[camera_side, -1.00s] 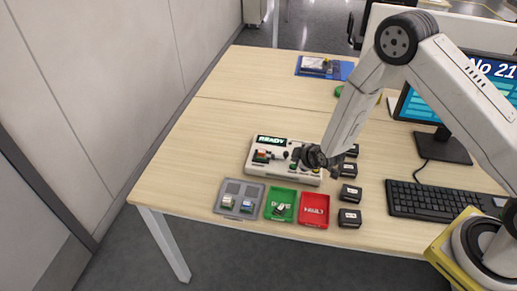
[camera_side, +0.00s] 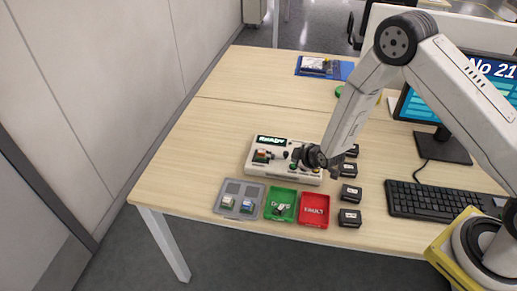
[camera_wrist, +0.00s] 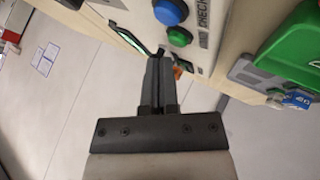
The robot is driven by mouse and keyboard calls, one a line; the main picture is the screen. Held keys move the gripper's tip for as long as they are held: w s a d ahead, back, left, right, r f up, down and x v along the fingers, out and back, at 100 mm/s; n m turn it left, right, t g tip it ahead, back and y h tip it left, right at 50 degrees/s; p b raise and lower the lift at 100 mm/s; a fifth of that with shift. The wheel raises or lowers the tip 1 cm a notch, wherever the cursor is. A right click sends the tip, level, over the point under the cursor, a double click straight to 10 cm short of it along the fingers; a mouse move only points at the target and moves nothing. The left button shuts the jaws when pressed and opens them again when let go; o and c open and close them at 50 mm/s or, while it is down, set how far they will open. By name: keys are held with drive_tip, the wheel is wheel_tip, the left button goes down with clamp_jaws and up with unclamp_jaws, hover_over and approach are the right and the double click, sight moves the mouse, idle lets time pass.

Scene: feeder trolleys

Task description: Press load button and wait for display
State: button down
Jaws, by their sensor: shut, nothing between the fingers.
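The white tester box (camera_side: 262,171) stands on the desk, with a dark display (camera_side: 271,141) reading READY in green-white letters. A part in orange and green sits in its left side. In the wrist view, a blue button (camera_wrist: 171,11) and a green button (camera_wrist: 179,37) show on the box's panel (camera_wrist: 205,22); I cannot read which is labelled load. My gripper (camera_wrist: 161,62) is shut and empty, its tips close to the green button; contact cannot be told. In the side view my gripper (camera_side: 297,161) is over the box's right part.
In front of the box lie a grey tray (camera_side: 219,209) with small parts, a green tray (camera_side: 270,213) with one part and a red FAULT tray (camera_side: 314,221). Several black blocks (camera_side: 349,194) stand to the right, near a keyboard (camera_side: 430,201). The desk's left is clear.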

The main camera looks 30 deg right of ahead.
drive_tip(key=shift+f, duration=0.8)
idle(0.9)
drive_tip(key=shift+r, duration=0.85)
drive_tip(key=shift+r, duration=0.1)
drive_tip(key=shift+r, duration=2.45)
idle(2.7)
